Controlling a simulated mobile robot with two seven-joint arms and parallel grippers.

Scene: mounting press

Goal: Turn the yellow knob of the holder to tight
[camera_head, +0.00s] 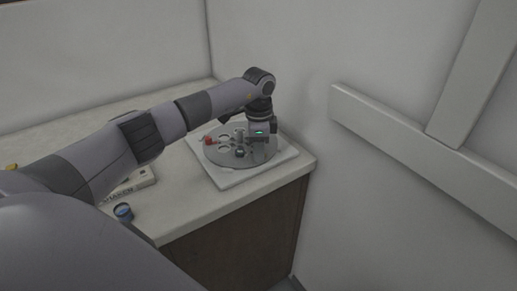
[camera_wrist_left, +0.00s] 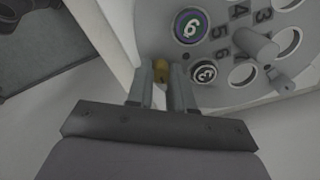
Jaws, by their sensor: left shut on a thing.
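The holder is a round grey disc (camera_head: 216,156) with numbered holes on a white base (camera_head: 228,181) at the counter's corner. It also shows in the left wrist view (camera_wrist_left: 222,92). The yellow knob (camera_wrist_left: 160,72) sits at the disc's edge between my left fingertips; most of it is hidden by them. My left gripper (camera_wrist_left: 160,80) is shut on the yellow knob. In the head view my left gripper (camera_head: 258,152) points down at the disc's right side. The knob is hidden there. My right gripper is in neither view.
A red piece (camera_head: 208,141) sits on the disc's left side. Round numbered pieces, one with a coloured ring (camera_wrist_left: 190,26), sit in the disc near my fingers. A blue-topped cup (camera_head: 123,211) stands at the counter's front edge. A wall rises close behind the base.

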